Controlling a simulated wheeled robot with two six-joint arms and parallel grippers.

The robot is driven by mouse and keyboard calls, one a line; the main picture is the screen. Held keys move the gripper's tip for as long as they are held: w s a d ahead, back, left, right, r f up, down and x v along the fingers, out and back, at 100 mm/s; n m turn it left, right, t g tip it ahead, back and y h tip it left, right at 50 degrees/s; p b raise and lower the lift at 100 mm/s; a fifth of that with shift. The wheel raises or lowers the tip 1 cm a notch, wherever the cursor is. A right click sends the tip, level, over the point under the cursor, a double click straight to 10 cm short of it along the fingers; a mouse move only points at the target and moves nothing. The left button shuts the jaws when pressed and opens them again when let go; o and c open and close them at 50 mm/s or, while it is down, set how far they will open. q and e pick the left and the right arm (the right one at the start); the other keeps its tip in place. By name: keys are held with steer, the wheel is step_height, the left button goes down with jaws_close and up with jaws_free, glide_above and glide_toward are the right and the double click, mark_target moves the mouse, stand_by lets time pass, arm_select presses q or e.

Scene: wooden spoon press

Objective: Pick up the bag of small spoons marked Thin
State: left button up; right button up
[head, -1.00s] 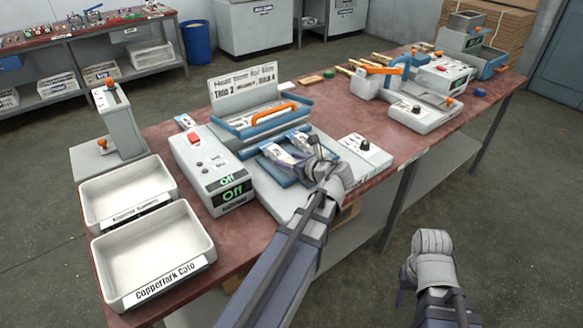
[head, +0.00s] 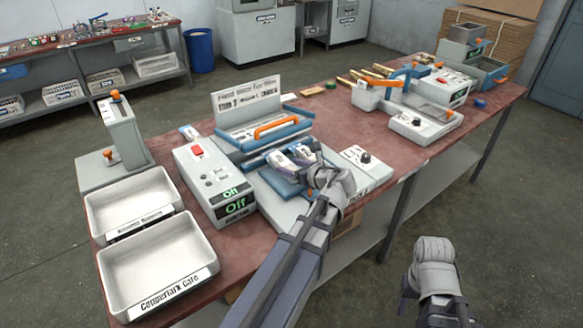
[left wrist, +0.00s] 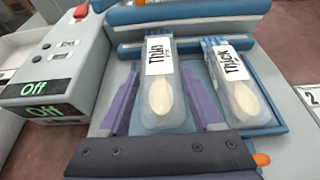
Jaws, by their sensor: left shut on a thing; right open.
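Two clear bags of small wooden spoons stand side by side in the blue tray (left wrist: 271,126) of the machine. The left wrist view shows the bag marked Thin (left wrist: 162,98) on the left and the bag marked Thick (left wrist: 234,85) on the right. My left gripper (left wrist: 160,78) has its purple fingers on both sides of the Thin bag and is shut on it. In the head view my left gripper (head: 291,158) is over the tray and partly hides the bags. My right gripper (head: 434,258) is open and empty, off the table's front edge; its fingertips are hard to see.
A grey control box reading Off (head: 215,182) stands left of the tray. Two white bins (head: 128,212) are further left. A blue rail with an orange handle (head: 277,127) is behind the tray. A small knob panel (head: 366,164) is at right. Other machines stand at the far right.

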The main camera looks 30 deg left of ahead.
arm_select(q)
step_height(320, 180, up, 8)
steer(key=p, duration=0.6)
steer(key=shift+f, duration=0.2)
jaws_close()
steer(key=o, duration=1.1)
jaws_free()
steer(key=shift+f, duration=0.1)
steer(key=shift+c, duration=0.2)
steer(key=shift+d, duration=0.1)
